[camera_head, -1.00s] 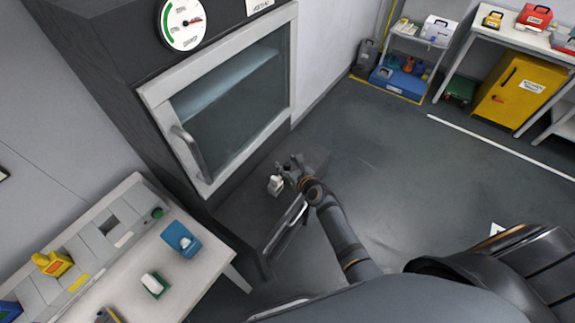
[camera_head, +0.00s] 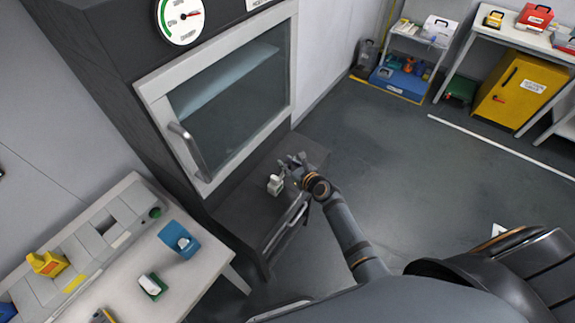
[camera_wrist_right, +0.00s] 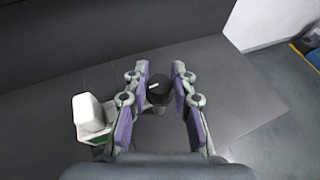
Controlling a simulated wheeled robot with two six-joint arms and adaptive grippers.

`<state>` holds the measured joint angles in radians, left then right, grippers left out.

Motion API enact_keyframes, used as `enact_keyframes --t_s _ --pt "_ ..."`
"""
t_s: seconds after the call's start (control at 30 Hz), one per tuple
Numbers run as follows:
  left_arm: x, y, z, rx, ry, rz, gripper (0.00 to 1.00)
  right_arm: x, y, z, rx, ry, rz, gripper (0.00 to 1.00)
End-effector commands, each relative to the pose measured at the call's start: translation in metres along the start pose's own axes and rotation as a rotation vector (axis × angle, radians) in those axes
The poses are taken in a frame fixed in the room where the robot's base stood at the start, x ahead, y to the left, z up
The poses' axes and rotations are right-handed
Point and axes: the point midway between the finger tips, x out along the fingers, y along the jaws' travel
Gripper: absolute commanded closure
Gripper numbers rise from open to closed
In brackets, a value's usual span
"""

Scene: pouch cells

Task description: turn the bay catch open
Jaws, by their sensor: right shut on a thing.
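The bay catch is a small black round knob with a white mark (camera_wrist_right: 158,88) on the dark ledge below the oven-like cabinet. My right gripper (camera_wrist_right: 160,85) is shut on the knob, with a purple-padded finger on each side of it. In the head view my right gripper (camera_head: 290,166) reaches down to the ledge and hides the catch. A white block on a green base (camera_wrist_right: 90,118) stands just left of the fingers; it also shows in the head view (camera_head: 275,184). My left gripper is not in view.
The dark cabinet has a glazed door with a handle (camera_head: 190,150) and a dial gauge (camera_head: 181,18). A bench (camera_head: 205,262) at lower left holds a blue holder (camera_head: 180,239) and other items. A yellow cabinet (camera_head: 517,90) stands far right. The floor right of my arm is clear.

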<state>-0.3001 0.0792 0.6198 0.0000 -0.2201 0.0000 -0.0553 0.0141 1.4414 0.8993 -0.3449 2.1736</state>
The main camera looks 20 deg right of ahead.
Motion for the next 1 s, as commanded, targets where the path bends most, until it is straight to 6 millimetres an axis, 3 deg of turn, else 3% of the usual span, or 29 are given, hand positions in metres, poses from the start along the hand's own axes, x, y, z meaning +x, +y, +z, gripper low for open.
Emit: enact_keyframes --t_s 0.03,0.3,1.0 --pt "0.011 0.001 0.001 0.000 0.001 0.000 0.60 0.002 -0.002 -0.005 -0.015 -0.002 0.026 1.00" --pt "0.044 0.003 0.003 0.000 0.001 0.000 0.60 0.003 -0.002 -0.005 -0.105 -0.002 0.242 1.00" --pt "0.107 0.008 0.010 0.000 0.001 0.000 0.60 0.004 -0.002 -0.003 -0.357 -0.005 0.856 1.00"
